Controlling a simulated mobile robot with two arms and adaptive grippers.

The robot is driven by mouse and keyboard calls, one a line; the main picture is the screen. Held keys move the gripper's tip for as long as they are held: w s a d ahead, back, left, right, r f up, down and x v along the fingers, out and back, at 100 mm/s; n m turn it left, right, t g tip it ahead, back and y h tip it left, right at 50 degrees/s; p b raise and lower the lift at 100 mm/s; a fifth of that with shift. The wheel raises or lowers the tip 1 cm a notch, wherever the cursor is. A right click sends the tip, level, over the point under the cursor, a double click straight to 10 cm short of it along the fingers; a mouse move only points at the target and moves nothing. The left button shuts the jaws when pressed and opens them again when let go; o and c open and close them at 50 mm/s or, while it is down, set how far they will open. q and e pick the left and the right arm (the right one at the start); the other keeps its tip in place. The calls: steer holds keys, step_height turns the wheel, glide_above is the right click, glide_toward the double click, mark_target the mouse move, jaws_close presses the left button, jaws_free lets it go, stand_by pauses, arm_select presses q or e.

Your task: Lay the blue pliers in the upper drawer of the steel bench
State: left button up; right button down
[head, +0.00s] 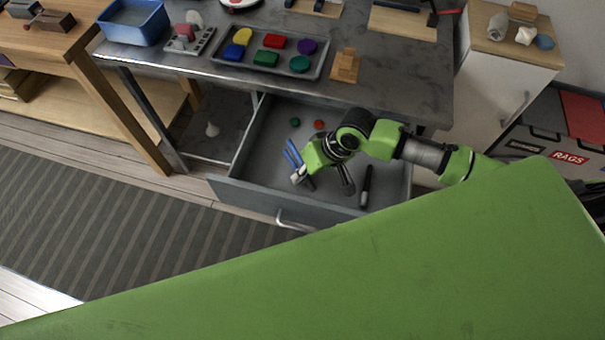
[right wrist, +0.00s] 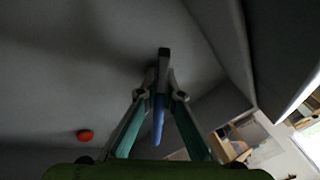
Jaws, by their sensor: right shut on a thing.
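The blue pliers (head: 292,153) are in my right gripper (head: 301,176), over the left part of the open upper drawer (head: 262,205) of the steel bench (head: 410,75). In the right wrist view my right gripper (right wrist: 160,97) is shut on the pliers (right wrist: 158,120), with a blue handle between the fingers and a dark end beyond the tips. I cannot tell whether the pliers touch the drawer floor. My left gripper is not in view.
In the drawer lie a green round piece (head: 295,122), a red round piece (head: 319,124) and a dark slim tool (head: 366,187). A tray (head: 222,58) of coloured pieces and a wooden block (head: 345,66) stand on the bench top above.

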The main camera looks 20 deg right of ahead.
steer(key=c, duration=2.1)
jaws_free()
steer(key=shift+s+f, duration=0.5)
steer(key=shift+f, duration=0.15)
steer(key=shift+c, duration=0.2)
steer(key=shift+w+f, duration=0.15)
steer(key=shift+w, duration=0.05)
steer(key=v, duration=1.2)
steer(key=shift+w+r, duration=0.25)
steer(key=shift+r, duration=0.05)
steer(key=shift+a, duration=0.1)
